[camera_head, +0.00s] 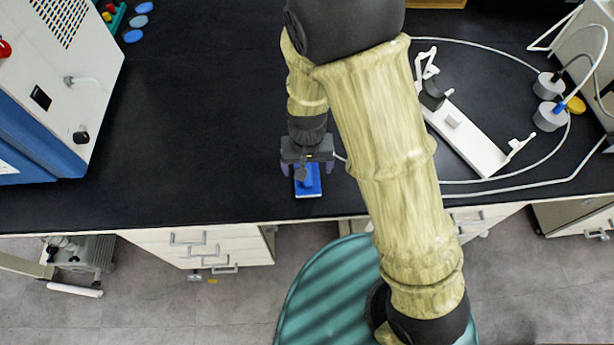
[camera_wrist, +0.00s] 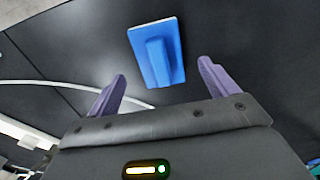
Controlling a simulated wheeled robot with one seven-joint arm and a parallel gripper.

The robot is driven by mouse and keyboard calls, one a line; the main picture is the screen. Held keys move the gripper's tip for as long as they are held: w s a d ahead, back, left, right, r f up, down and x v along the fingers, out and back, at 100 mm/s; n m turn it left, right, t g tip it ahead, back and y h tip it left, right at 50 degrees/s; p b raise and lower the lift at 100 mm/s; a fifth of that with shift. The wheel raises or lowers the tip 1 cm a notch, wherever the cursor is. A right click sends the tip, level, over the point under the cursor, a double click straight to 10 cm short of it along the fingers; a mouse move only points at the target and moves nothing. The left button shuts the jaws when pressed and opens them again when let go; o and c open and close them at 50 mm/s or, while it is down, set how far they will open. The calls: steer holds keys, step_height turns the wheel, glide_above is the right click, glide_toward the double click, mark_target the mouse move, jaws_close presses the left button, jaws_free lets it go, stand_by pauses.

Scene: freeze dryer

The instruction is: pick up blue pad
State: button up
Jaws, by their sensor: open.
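The blue pad (camera_head: 308,181) is a flat rectangle with a raised ridge. It lies on the black bench top near its front edge. In the wrist view, the blue pad (camera_wrist: 175,44) lies beyond the fingertips, with its raised block in the middle. My gripper (camera_head: 306,168) is above the pad in the head view and partly hides it. In the wrist view, my gripper (camera_wrist: 163,72) shows two purple fingers spread apart with nothing between them. The fingers do not touch the pad there.
A white stand (camera_head: 478,140) with black clamps and cables lies to the right of my arm. A white and blue machine (camera_head: 60,80) stands at the left. Blue discs (camera_head: 133,36) lie near it. The bench left of the pad is clear.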

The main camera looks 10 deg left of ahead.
step_height(320, 180, down, 4)
steer(key=shift+w+r, duration=0.1)
stand_by(0.5)
steer(key=c, duration=1.1)
